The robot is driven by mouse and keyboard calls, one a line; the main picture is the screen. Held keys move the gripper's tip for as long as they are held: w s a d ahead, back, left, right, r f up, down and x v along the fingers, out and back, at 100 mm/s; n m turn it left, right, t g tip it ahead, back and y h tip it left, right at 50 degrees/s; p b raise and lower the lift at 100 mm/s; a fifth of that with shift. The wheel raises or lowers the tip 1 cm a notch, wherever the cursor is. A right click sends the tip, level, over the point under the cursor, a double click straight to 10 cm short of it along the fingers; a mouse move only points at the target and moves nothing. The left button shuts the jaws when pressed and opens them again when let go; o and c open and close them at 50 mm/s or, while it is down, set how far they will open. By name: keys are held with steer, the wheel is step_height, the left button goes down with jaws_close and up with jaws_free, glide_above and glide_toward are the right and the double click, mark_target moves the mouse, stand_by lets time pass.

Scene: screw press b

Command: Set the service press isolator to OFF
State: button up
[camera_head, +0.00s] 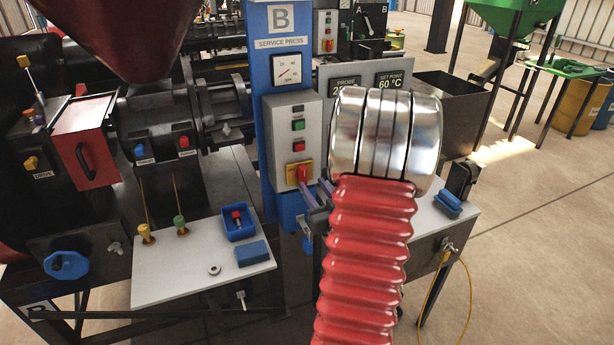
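The service press panel (283,130) is a grey box on the blue column (262,150) marked B and "SERVICE PRESS". Its isolator (301,173) is a red handle on a yellow plate at the panel's bottom. The handle's setting is too small to read. My gripper (313,186) is just below and right of the isolator, its slim grey-purple fingers apart. One fingertip overlaps the plate's lower edge in the picture; I cannot tell whether it touches the handle. My red ribbed arm sleeve and silver rings hide part of the gripper and the area to its right.
Above the isolator are a red button (298,147), a green button (298,125) and a gauge (287,69). A grey table (190,275) at front left holds a blue tray (238,223) and blue block (252,253). Open floor lies at right.

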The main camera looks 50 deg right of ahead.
mark_target(305, 174)
steer(key=x, duration=0.6)
steer(key=shift+w+d, duration=0.15)
steer(key=shift+w, duration=0.05)
